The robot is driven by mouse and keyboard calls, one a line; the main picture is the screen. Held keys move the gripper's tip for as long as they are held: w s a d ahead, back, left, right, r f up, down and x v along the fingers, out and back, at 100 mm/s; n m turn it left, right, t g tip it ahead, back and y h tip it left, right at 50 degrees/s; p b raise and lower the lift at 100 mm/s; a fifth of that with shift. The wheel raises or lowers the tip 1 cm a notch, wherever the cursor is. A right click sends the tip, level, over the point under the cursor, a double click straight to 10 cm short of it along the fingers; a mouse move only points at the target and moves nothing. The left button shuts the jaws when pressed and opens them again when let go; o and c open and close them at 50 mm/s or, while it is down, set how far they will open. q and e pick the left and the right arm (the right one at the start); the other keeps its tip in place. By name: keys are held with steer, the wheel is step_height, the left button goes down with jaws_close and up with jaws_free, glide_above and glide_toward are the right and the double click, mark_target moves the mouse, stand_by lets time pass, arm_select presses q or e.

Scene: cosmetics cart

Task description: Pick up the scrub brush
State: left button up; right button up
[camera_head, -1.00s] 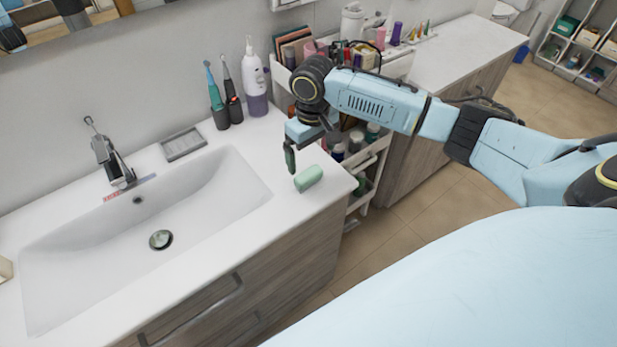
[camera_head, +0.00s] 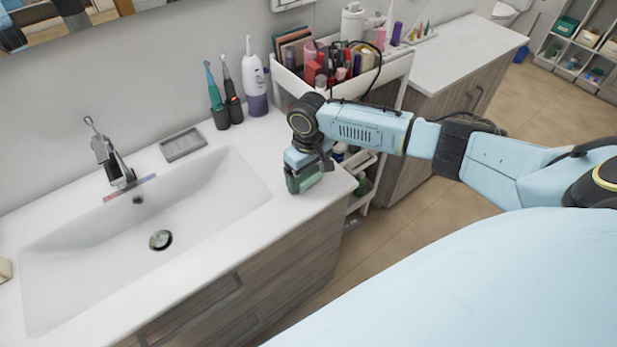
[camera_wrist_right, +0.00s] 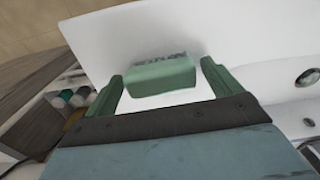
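The scrub brush is a small green block (camera_wrist_right: 163,77) with greyish bristles along one side. In the right wrist view it lies on the white counter between the two fingers of my right gripper (camera_wrist_right: 162,88). The fingers are open, with a gap between each finger and the brush. In the head view my right gripper (camera_head: 304,180) is down at the counter's right end, over the brush, and its fingers mostly hide the brush. My left gripper is not in view.
The white sink basin (camera_head: 100,245) lies left of the gripper. Electric toothbrushes (camera_head: 216,108) and a white-purple bottle (camera_head: 256,85) stand behind. A cosmetics cart (camera_head: 393,72) is close on the right. A grey soap dish (camera_head: 183,144) sits by the wall.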

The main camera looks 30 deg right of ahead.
mark_target(308, 173)
steer(key=c, duration=0.8)
step_height(308, 173, up, 10)
steer(key=shift+r, duration=0.1)
steer(key=shift+c, duration=0.2)
